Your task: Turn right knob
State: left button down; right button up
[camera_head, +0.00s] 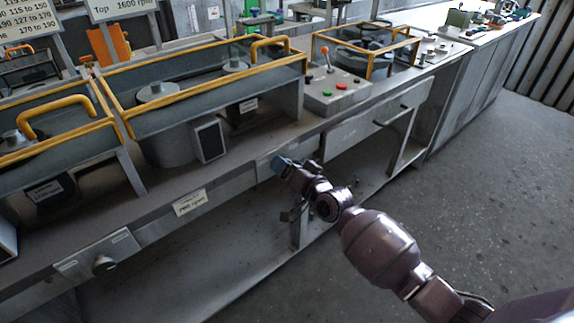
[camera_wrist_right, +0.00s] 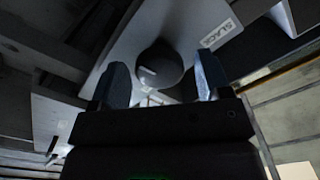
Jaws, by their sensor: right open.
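My right gripper (camera_head: 283,165) reaches the front edge of the bench in the head view. Its two fingers are apart in the right wrist view. A round dark knob (camera_wrist_right: 160,66) with a light mark on its face lies in line with the gap between the fingers, on a grey panel (camera_wrist_right: 128,48). I cannot tell whether the fingers touch it. In the head view this knob is hidden behind my gripper. Another knob (camera_head: 103,265) sits on a panel of the bench front at the lower left. My left gripper is not in view.
The grey bench (camera_head: 225,185) carries yellow-framed housings (camera_head: 200,75) and a control box (camera_head: 335,92) with a red-topped lever and buttons. A handle (camera_head: 393,115) sticks out of the bench front. The floor (camera_head: 475,175) at right is clear.

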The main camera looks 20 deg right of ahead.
jog(key=p+v, duration=0.1)
jog(key=v, duration=0.9)
jog(key=shift+s, duration=0.2)
jog(key=s+d+f+n+g+h+p, duration=0.1)
jog(key=s+f+g+h, duration=0.1)
jog(key=s, duration=0.7)
jog(key=s+d+f+n+g+h+p, duration=0.1)
jog(key=s+f+n+g+h, duration=0.1)
jog(key=s+f, duration=0.3)
jog(key=s+d+f+n+g+h+p, duration=0.1)
jog(key=s+f, duration=0.3)
jog(key=s, duration=1)
jog(key=shift+d+n+g+h, duration=0.2)
jog(key=shift+n+g+h, duration=0.3)
jog(key=shift+h, duration=0.1)
